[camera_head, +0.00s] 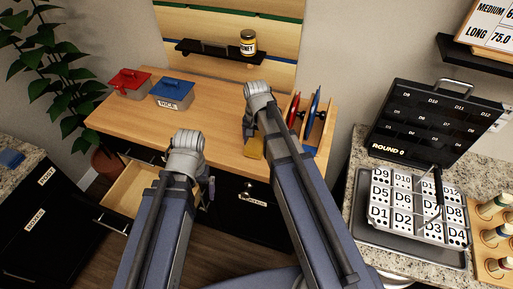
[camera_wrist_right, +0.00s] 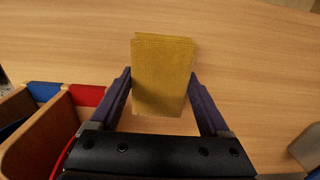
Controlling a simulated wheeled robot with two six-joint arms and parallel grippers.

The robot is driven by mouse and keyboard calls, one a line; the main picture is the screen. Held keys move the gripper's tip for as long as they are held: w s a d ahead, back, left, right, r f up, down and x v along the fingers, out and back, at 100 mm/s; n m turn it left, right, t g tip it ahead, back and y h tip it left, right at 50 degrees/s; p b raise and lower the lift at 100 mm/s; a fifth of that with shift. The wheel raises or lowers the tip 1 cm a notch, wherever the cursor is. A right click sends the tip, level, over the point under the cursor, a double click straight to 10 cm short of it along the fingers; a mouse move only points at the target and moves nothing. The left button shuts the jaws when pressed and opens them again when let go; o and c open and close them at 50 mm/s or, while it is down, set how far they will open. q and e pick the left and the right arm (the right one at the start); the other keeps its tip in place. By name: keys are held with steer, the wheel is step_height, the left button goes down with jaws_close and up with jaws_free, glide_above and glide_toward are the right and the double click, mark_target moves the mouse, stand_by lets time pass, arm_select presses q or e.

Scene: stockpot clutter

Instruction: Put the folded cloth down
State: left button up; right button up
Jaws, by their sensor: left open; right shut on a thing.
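The folded cloth (camera_wrist_right: 162,55) is a mustard-yellow square of stacked layers. In the right wrist view it sits between the two fingers of my right gripper (camera_wrist_right: 160,78), which is shut on it. In the head view the cloth (camera_head: 254,148) shows partly beside my right arm, near the wooden counter's front edge. Whether it touches the counter is hard to tell. My left gripper (camera_head: 207,188) is mostly hidden by its own arm, in front of the counter near the open drawer (camera_head: 130,190). It is open, with no held object visible.
The wooden counter (camera_head: 205,95) has free room in the middle. A red box (camera_head: 130,83) and a blue-lidded box (camera_head: 172,93) stand at its left. A wooden rack (camera_head: 316,130) with red and blue items stands at right. A shelf above holds a jar (camera_head: 248,42).

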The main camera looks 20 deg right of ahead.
mark_target(256, 141)
arm_select(q)
steer(key=shift+f, duration=0.6)
arm_select(e)
steer(key=shift+f, duration=0.6)
steer(key=shift+f, duration=0.1)
steer(key=shift+f+b, duration=0.15)
steer(key=shift+b, duration=0.25)
steer(key=o, duration=1.2)
arm_select(q)
steer(key=shift+f, duration=0.15)
arm_select(e)
steer(key=shift+r, duration=0.2)
arm_select(q)
step_height(256, 141, up, 12)
steer(key=p, duration=1.2)
steer(key=shift+r+p, duration=0.2)
steer(key=shift+p, duration=0.1)
arm_select(e)
step_height(256, 141, up, 12)
arm_select(q)
steer(key=shift+f, duration=0.15)
